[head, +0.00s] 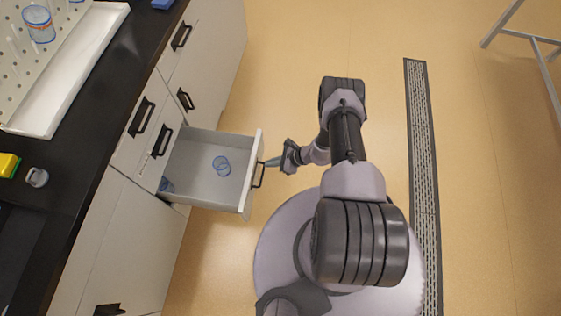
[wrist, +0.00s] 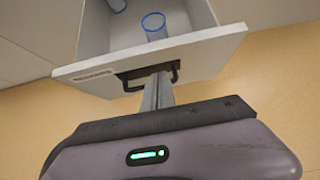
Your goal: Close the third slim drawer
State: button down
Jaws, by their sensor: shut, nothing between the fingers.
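An open drawer (head: 205,190) sticks out from the white cabinet under the black counter. It also shows in the wrist view (wrist: 200,49), with a black handle (wrist: 133,76) on its front. Inside are blue-rimmed clear beakers, one near the middle (head: 221,165) and one at the back (head: 167,185). My gripper (head: 268,162) is shut and empty, its fingers at the drawer's handle (head: 259,174). In the wrist view the fingertips (wrist: 161,77) overlap the handle; I cannot tell whether they touch it.
Other cabinet fronts with black handles (head: 141,117) flank the open drawer and look closed. The black counter (head: 95,100) holds a white drying rack and tray (head: 60,85). A floor grate (head: 423,150) runs along the right. The floor beside the drawer is clear.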

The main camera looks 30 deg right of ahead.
aim_at(255, 163)
jog(key=shift+w+a+r, duration=0.1)
jog(key=shift+w+a, duration=0.5)
jog(key=shift+a, duration=0.2)
jog(key=shift+w+a, duration=0.55)
jog(key=shift+a, duration=0.2)
jog(key=shift+w+a, duration=0.1)
